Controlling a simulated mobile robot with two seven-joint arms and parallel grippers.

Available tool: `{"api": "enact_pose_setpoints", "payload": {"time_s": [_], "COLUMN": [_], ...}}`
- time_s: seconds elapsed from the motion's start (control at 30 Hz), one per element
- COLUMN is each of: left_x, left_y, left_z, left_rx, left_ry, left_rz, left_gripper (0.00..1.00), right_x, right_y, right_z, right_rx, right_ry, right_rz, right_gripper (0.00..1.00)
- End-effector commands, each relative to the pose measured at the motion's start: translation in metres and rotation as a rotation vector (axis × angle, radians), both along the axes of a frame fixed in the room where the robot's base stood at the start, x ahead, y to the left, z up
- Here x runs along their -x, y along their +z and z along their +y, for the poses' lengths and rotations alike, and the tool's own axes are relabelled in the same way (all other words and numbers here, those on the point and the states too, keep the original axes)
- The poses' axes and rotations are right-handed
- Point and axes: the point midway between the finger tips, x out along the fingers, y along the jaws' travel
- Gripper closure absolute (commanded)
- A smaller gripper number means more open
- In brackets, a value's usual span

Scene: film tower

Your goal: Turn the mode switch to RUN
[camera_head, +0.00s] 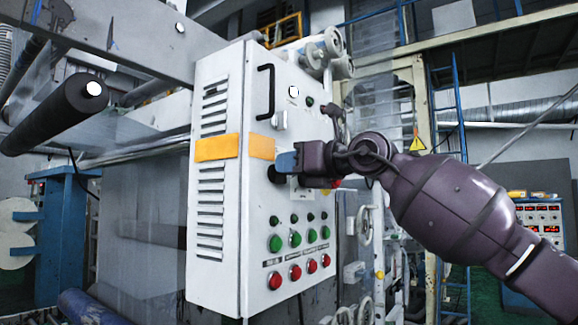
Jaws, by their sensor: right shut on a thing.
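A white control cabinet (257,210) stands in the middle of the view, its button face turned to the right. A dark round knob, likely the mode switch (274,174), shows partly on that face beside the orange label. My right gripper (284,163) reaches in from the right, its jaws at the knob. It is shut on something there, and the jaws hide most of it. I cannot read the switch's position or its markings. My left gripper is not in view.
Rows of green buttons (275,243) and red buttons (275,280) sit below the gripper on the same face. A black handle (266,92) sticks out above. A black roller (50,118) and film are at left. A blue ladder (458,150) stands behind my arm.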

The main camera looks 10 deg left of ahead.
Motion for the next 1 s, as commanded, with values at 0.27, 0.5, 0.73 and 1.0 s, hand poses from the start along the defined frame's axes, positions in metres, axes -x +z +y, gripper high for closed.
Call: {"api": "enact_pose_setpoints", "payload": {"time_s": [0.27, 0.5, 0.73, 1.0], "left_x": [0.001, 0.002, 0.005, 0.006], "left_y": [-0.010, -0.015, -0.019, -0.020], "left_z": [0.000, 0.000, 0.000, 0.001], "left_rx": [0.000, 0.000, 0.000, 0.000], "left_ry": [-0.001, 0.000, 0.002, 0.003], "left_rz": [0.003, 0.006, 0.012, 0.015], "left_gripper": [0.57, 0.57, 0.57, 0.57], "right_x": [-0.003, -0.006, -0.009, -0.010], "right_y": [-0.001, -0.002, -0.003, -0.003], "right_z": [-0.001, -0.003, -0.004, -0.005], "right_rx": [-0.074, -0.154, -0.217, -0.264], "right_ry": [-0.001, -0.001, -0.002, 0.000], "right_rz": [0.181, 0.373, 0.527, 0.639], "right_gripper": [1.00, 1.00, 1.00, 1.00]}}
